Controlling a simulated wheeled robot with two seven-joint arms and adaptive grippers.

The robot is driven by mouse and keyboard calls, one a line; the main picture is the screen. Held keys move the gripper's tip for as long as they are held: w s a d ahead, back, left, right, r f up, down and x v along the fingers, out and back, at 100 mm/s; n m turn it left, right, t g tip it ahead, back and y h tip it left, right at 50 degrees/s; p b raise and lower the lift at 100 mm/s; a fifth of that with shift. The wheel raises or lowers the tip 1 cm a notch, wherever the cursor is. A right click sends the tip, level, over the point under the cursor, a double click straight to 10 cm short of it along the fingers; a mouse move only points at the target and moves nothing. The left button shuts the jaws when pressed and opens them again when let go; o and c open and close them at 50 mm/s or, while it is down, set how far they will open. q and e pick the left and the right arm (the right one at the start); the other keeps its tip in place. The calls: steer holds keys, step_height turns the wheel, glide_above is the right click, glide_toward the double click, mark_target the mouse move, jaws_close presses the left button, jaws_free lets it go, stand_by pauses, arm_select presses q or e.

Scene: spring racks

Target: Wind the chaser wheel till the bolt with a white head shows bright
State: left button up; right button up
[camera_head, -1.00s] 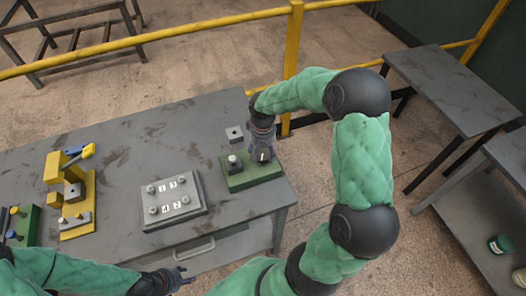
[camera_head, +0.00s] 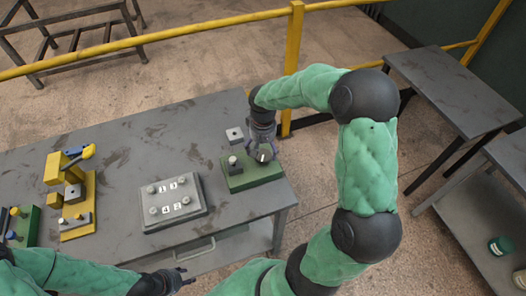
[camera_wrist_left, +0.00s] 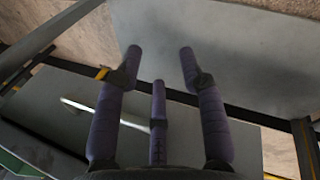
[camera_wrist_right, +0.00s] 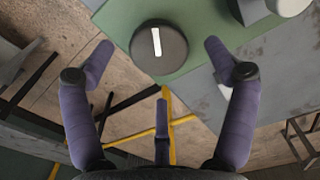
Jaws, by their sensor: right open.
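A dark round wheel with a white mark (camera_wrist_right: 158,46) sits on a green base (camera_head: 236,183) at the table's right end. I take it for the chaser wheel; it also shows in the head view (camera_head: 264,155). A post with a pale head (camera_head: 233,160) stands left of it on the same base, perhaps the white-headed bolt; I cannot tell whether it is bright. My right gripper (camera_head: 263,152) is above the wheel, open, its fingers spread either side and apart from it in the wrist view. My left gripper (camera_head: 186,276) is open and empty near the table's front edge.
A grey panel (camera_head: 152,221) with several knobs and number tags lies left of the green base. A small grey block (camera_head: 234,135) is behind the base. A yellow fixture (camera_head: 79,233) and another green fixture (camera_head: 32,224) stand at left. A yellow rail (camera_head: 200,22) runs behind the table.

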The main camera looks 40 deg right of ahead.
mark_target(263, 154)
step_height(263, 154, up, 9)
steer(key=shift+r, duration=0.2)
stand_by(0.4)
